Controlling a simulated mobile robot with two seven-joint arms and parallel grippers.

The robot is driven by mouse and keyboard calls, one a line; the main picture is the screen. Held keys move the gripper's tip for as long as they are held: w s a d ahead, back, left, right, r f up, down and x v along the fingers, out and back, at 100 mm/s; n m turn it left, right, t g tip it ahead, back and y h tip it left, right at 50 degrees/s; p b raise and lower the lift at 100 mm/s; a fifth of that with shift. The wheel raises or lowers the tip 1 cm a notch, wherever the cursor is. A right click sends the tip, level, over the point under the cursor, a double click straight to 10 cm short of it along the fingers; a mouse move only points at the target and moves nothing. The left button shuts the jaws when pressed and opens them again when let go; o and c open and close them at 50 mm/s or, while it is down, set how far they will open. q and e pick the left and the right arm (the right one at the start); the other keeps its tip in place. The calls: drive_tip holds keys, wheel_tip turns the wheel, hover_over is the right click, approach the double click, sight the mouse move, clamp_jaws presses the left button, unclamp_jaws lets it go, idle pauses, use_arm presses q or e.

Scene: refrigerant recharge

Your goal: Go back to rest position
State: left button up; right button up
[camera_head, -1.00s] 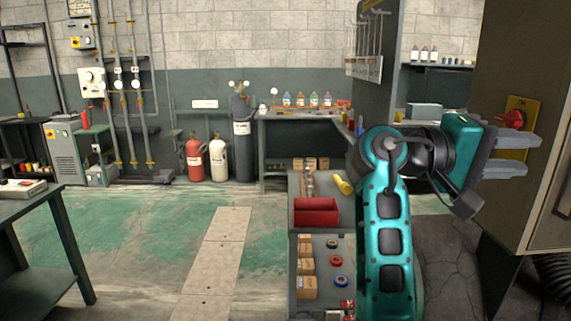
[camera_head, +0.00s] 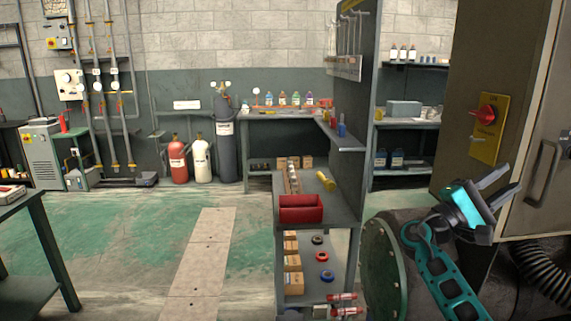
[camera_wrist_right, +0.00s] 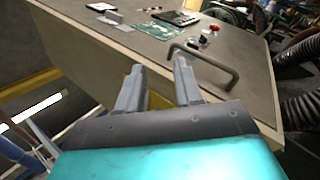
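My right gripper (camera_head: 508,185) is at the lower right of the head view, below and apart from a red rotary switch (camera_head: 487,113) on a yellow plate (camera_head: 490,145). The plate is on the side of a brown-grey cabinet (camera_head: 460,70). In the right wrist view, my right gripper (camera_wrist_right: 158,80) shows two grey fingers spread apart with nothing between them. My left gripper is not in view.
A round flanged tank (camera_head: 385,270) stands close to my right arm. A ribbed black hose (camera_head: 540,275) lies under the cabinet.

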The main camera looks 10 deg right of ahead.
drive_tip(key=w+a+f+n+t+y, duration=0.1)
drive_tip(key=w+f+n+t+y, duration=0.2)
drive_tip(key=w+f+t+y, duration=0.8)
drive_tip(key=w+a+m+t+y, duration=0.5)
drive_tip(key=w+a+t+y, duration=0.25)
drive_tip(key=a+y, duration=0.5)
drive_tip(key=s+a+f+g+y, duration=0.1)
drive_tip(key=s+a+f, duration=0.2)
drive_tip(key=s+f, duration=0.3)
drive_tip(key=s+a+f+g, duration=0.1)
drive_tip(key=s+a+f, duration=0.25)
drive_tip(key=f, duration=0.35)
drive_tip(key=s+a+f+g+y, duration=0.1)
drive_tip(key=s+a+f+g, duration=0.1)
drive_tip(key=s+a+f, duration=0.4)
drive_tip(key=s+a+f+g, duration=0.1)
drive_tip(key=s+f, duration=0.2)
drive_tip(key=s, duration=0.4)
drive_tip(key=s+a+f+g, duration=0.1)
drive_tip(key=s+a+f, duration=0.1)
drive_tip(key=s, duration=0.5)
drive_tip(key=s+a+f+g+y, duration=0.1)
drive_tip(key=s+a+f, duration=0.1)
drive_tip(key=s+f, duration=0.3)
drive_tip(key=shift+s+a, duration=0.25)
drive_tip(key=shift+s, duration=0.95)
